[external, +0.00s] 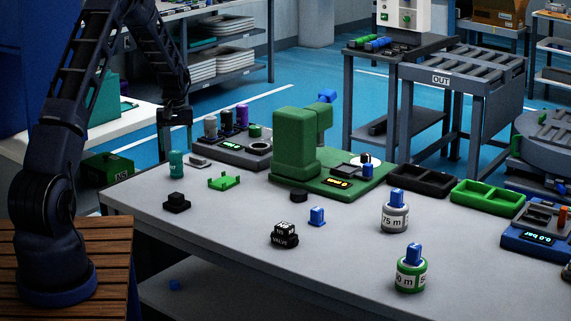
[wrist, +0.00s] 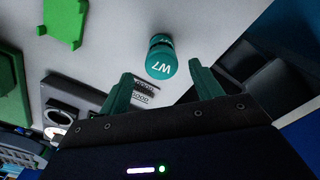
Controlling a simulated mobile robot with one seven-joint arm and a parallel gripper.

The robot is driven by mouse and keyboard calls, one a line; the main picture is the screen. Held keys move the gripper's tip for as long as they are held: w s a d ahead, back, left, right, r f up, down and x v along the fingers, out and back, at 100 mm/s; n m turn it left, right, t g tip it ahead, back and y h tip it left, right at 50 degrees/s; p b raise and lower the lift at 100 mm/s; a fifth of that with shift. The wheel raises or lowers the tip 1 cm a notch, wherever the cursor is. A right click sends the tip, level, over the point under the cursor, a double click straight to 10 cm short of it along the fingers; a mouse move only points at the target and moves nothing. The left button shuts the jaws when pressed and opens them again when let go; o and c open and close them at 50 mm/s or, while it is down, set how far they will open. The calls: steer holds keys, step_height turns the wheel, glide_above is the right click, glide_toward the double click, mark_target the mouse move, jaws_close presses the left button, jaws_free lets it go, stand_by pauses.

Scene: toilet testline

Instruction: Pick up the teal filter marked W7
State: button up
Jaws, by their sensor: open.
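The teal filter (external: 176,164) stands upright near the left end of the grey table. In the wrist view the filter (wrist: 161,60) shows its rounded teal body with the white marking W7. My gripper (wrist: 160,75) is open and empty, with its two teal fingers apart. The filter appears between and just beyond the fingertips in that view, with no visible contact. In the external view my gripper (external: 177,114) hangs above the filter, pointing down.
A small grey piece (external: 198,161) and a green bracket (external: 224,181) lie right of the filter. A black block (external: 176,202) sits in front. A dark tester (external: 230,150) with several cylinders stands behind, beside a green press (external: 295,145).

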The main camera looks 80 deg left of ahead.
mark_target(175, 152)
steer(key=shift+s+f, duration=0.15)
steer(key=shift+f, duration=3.15)
steer(key=c, duration=1.1)
steer(key=shift+r, duration=0.1)
